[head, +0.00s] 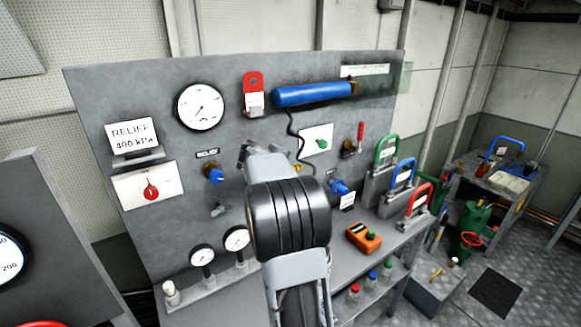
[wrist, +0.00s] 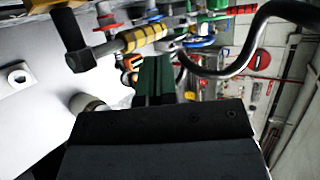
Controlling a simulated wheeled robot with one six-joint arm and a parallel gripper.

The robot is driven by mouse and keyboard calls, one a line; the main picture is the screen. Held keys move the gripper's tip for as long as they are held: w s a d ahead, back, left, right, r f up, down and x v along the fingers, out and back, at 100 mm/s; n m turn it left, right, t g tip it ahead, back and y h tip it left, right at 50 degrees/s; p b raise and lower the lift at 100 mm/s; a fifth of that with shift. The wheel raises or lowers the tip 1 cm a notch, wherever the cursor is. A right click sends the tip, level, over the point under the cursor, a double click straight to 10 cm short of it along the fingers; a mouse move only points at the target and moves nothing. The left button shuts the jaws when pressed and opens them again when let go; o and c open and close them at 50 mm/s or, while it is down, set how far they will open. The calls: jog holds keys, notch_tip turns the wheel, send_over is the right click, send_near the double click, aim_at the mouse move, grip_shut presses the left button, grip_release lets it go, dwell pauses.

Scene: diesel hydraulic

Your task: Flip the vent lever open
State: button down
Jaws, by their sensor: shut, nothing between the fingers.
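No label reading "vent" is legible, so I cannot tell for sure which lever is the vent lever. A bit of yellow (head: 299,169) shows beside my arm in the head view, mostly hidden. Another lever with an upright red handle (head: 361,130) is on the panel's right. My gripper (wrist: 155,80) is shut and empty in the wrist view; in the head view my arm largely hides it against the panel.
The grey panel (head: 120,88) carries gauges, a blue cylinder (head: 312,94) and blue-knobbed valves (head: 214,174). Coloured padlocks (head: 386,152) and an orange meter (head: 364,238) are at the right. A dark curved hose (wrist: 232,68) passes near my gripper in the wrist view.

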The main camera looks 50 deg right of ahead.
jog(key=b+v, duration=0.1)
jog(key=v, duration=0.8)
jog(key=shift+d, duration=0.1)
jog(key=w+a+r+n+t+y, duration=0.1)
jog(key=w+a+r+n+t, duration=0.4)
jog(key=a+n+t, duration=0.45)
jog(key=s+a+f+n+t+y+b, duration=0.1)
jog(key=s+a+f+n+y, duration=0.1)
jog(key=a+n+y, duration=0.45)
jog(key=s+a+f+n+t+y+b, duration=0.15)
jog(key=a+n+y, duration=0.25)
jog(key=a+n, duration=0.45)
jog(key=s+a+f+n+g, duration=0.2)
jog(key=s+f+n+g, duration=0.3)
jog(key=s+f, duration=0.3)
jog(key=s+a+f+n+g, duration=0.3)
jog(key=s+f+n+g, duration=0.2)
jog(key=s+f, duration=0.3)
jog(key=s+n, duration=0.1)
jog(key=s, duration=0.2)
jog(key=shift+a, duration=0.3)
